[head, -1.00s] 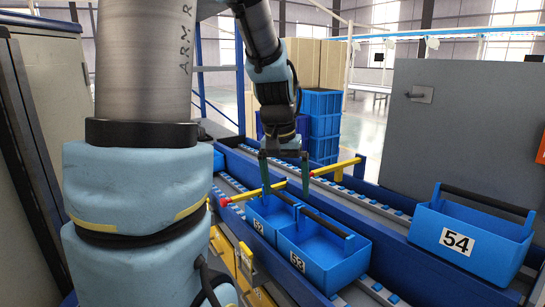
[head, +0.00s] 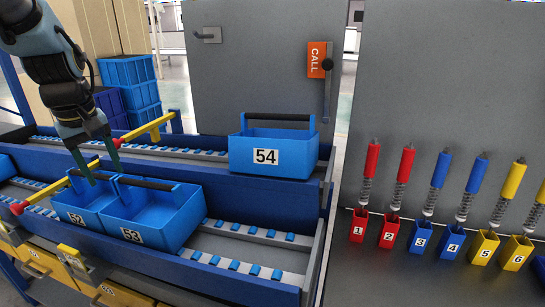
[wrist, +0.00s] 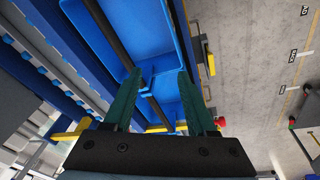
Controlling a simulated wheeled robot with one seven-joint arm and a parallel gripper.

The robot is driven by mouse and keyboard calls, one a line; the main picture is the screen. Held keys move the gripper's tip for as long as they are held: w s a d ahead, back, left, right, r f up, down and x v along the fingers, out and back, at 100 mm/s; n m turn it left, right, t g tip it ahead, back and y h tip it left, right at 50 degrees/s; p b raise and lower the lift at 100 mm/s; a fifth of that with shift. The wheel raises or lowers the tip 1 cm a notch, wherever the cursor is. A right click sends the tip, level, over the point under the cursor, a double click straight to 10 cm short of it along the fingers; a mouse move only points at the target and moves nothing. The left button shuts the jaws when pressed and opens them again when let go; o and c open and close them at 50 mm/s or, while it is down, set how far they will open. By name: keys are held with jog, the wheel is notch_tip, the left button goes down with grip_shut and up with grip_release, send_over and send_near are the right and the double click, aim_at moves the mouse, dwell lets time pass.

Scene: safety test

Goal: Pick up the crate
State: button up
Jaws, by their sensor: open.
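Crate 52 (head: 72,218) and crate 53 (head: 180,222) stand side by side on the lower roller conveyor. Crate 54 (head: 236,155) stands alone on the upper conveyor. My gripper (head: 104,177) is open and empty, with its fingers pointing down over crates 52 and 53, close to their handles. In the wrist view, a black handle bar (wrist: 156,112) shows between my fingers (wrist: 157,98), with blue crates beyond. I cannot tell whether the fingers touch anything.
A yellow bar with a red tip (head: 18,208) lies by crate 52, and another yellow bar (head: 148,127) is behind. The lower conveyor (head: 235,247) is free right of crate 53. A grey panel with an orange CALL sign (head: 317,60) and numbered colored holders (head: 420,238) stand right.

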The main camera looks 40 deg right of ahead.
jog(key=s+d+r+n+b, duration=0.1)
jog(key=d+r, duration=0.1)
jog(key=d, duration=0.8)
jog(key=s+d+r+n+h+b, duration=0.1)
jog(key=s+d+r+b, duration=0.1)
jog(key=d, duration=0.8)
jog(key=s+d+r+n+h+b, duration=0.1)
jog(key=d+r, duration=0.3)
jog(key=d, duration=0.6)
jog(key=shift+s+n+b, duration=0.2)
jog(key=shift+n+b, duration=0.1)
jog(key=shift+n, duration=0.3)
notch_tip(320, 180, up, 3)
jog(key=n, duration=0.1)
send_over(277, 114)
jog(key=s+a, duration=0.1)
jog(key=a, duration=0.1)
jog(key=shift+s+d+f+h+b, duration=0.1)
jog(key=shift+d+f+h+b, duration=0.1)
jog(key=shift+h+b, duration=0.15)
jog(key=x, duration=0.4)
jog(key=shift+f+p, duration=0.15)
jog(key=shift+p, duration=0.2)
jog(key=shift+w+p+x, duration=0.15)
jog(key=shift+p+x, duration=0.35)
jog(key=shift+x, duration=0.9)
jog(key=shift+w+p+x, duration=0.2)
jog(key=shift+p+x, duration=0.3)
jog(key=shift+x, duration=0.85)
jog(key=shift+a, duration=0.1)
